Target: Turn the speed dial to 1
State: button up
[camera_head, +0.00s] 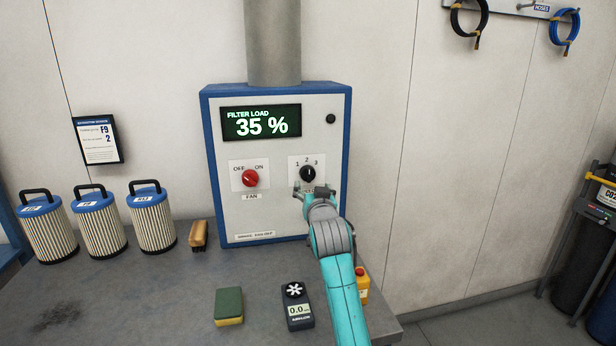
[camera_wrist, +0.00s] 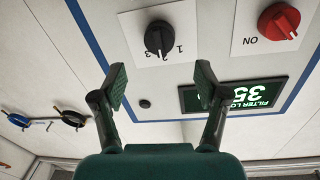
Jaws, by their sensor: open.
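The speed dial (camera_head: 308,174) is a black knob on a white plate marked 1, 2 and 3, on the front of the blue-edged control box (camera_head: 225,215). Its pointer seems to face up near 2, but the mark is small. The dial also shows in the wrist view (camera_wrist: 158,38), where the picture is upside down. My gripper (camera_head: 314,190) is just below the dial in the head view. In the wrist view my gripper (camera_wrist: 161,82) is open and empty, its two fingers spread, with the dial beyond the fingertips and apart from them.
A red fan knob (camera_head: 250,178) sits left of the dial, below the display (camera_head: 262,123) reading 35 %. On the bench stand several filters (camera_head: 101,226), a brush (camera_head: 199,235), a sponge (camera_head: 229,306), a meter (camera_head: 297,306) and a yellow box with a red button (camera_head: 362,284).

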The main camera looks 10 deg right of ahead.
aim_at(308, 177)
jog(key=w, duration=0.8)
jog(key=shift+w+d, duration=0.25)
jog(key=shift+d, duration=0.1)
jog(key=shift+c, duration=0.3)
jog(key=c, duration=1.1)
